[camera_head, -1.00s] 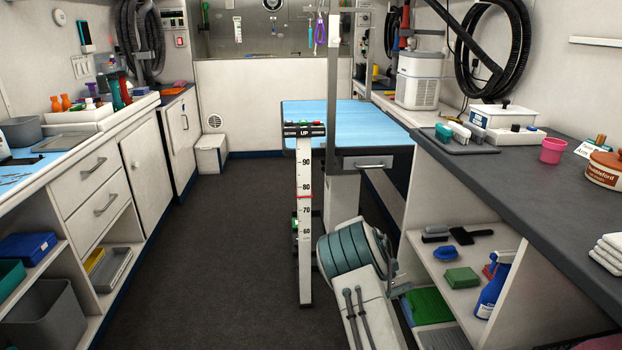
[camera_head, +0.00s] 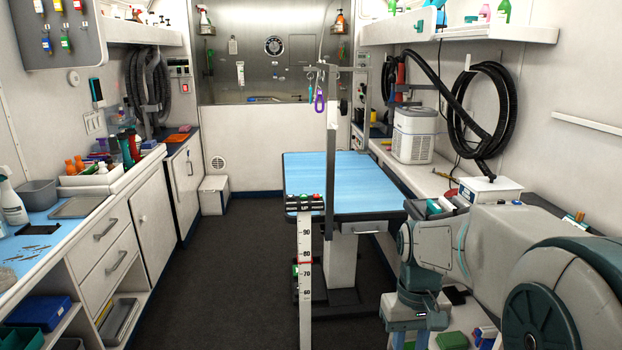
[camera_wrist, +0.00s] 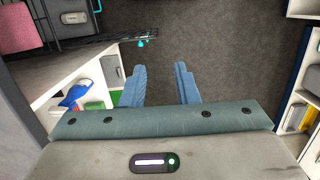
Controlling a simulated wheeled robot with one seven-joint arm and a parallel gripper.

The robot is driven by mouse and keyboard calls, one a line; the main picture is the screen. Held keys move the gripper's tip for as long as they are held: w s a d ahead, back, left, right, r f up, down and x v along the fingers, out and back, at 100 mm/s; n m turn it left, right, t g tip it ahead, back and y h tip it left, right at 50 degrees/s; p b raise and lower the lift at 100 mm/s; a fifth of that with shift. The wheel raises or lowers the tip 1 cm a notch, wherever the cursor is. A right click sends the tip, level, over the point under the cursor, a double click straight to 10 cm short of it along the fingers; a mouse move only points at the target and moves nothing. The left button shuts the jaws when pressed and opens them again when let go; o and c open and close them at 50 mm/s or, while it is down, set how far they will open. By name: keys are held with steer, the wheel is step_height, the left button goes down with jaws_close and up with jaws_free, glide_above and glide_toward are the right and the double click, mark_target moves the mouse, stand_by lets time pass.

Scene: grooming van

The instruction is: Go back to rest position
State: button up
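My gripper (camera_wrist: 160,86) shows in the wrist view. Its two blue-grey fingers stand apart with only dark floor between them, so it is open and empty. It points down over the aisle, beside the open shelves of the right-hand counter. In the head view my arm is folded at the lower right, in front of the counter. The gripper's fingertips cannot be made out there.
A blue-topped grooming table (camera_head: 345,185) stands ahead, with a height scale post (camera_head: 304,255) at its front. The left counter (camera_head: 75,221) holds bottles and trays. The right counter (camera_head: 395,157) is partly hidden by my arm. The dark aisle floor (camera_head: 220,285) is clear.

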steer(key=s+a+r+m+t+p, duration=0.1)
steer(key=s+a+r+t+p, duration=0.2)
steer(key=s+r+p, duration=0.5)
step_height(320, 180, up, 4)
steer(key=shift+s+f+t, duration=0.25)
steer(key=shift+s+t, duration=0.45)
